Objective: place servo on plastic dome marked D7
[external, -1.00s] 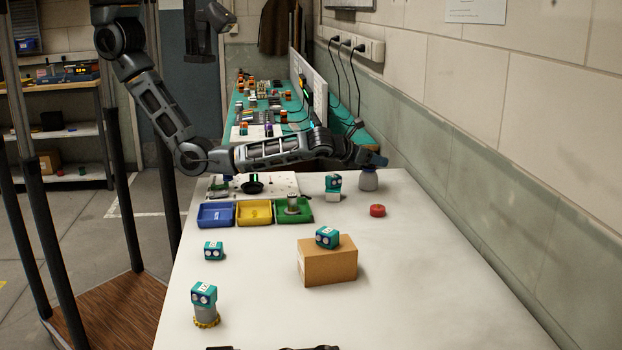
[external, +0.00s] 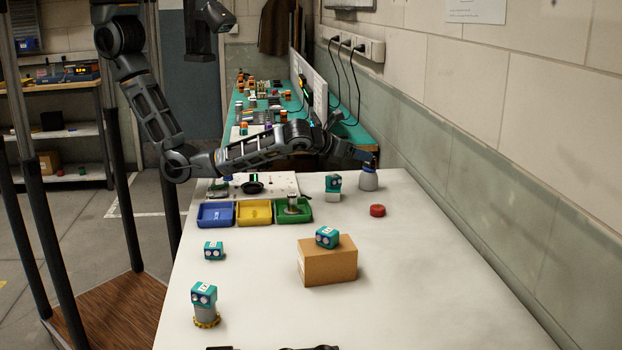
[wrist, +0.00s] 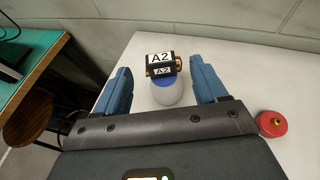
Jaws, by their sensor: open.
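A dark block with white A2 labels (wrist: 160,64) rests on the blue top of a grey dome (wrist: 168,94) in the wrist view. This dome (external: 368,181) stands at the table's far right edge in the external view. My gripper (wrist: 159,68) is open, its blue fingers to either side of the block with gaps. In the external view my gripper (external: 360,154) is beside the dome's top. Teal servos stand on a box (external: 327,237), on a white block (external: 333,182), on the table (external: 213,250) and on a yellow-based grey dome (external: 206,313). No D7 mark is legible.
A cardboard box (external: 327,263) stands mid-table. Blue (external: 216,221), yellow (external: 254,221) and green (external: 306,219) trays line the far left. A red round object (external: 377,211) lies near the dome. The wall borders the right side; the table's front right is clear.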

